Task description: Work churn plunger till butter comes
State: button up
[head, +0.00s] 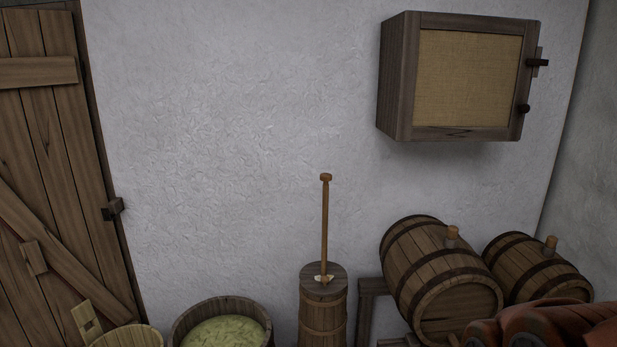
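A wooden butter churn (323,314) stands upright against the white wall, low in the middle of the head view. Its plunger (325,225) is a thin brown rod with a knob on top, rising nearly upright through the lid (322,284). A small pale patch lies on the lid around the rod's foot. The inside of the churn is hidden, and its base is cut off by the frame. Reddish-brown parts at the bottom right look like my arm. My gripper does not show clearly in this view.
Two barrels (435,265) lie on a wooden stand (374,287) right of the churn. A tub (182,326) with greenish contents and a smaller wooden pail (128,337) stand left. A cabinet (402,80) hangs on the wall at upper right. A plank door (55,140) is at far left.

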aim_at(326, 177)
jog(key=u, duration=0.65)
jog(key=i, duration=0.6)
jog(key=u, duration=0.65)
jog(key=i, duration=0.85)
jog(key=z, duration=0.25)
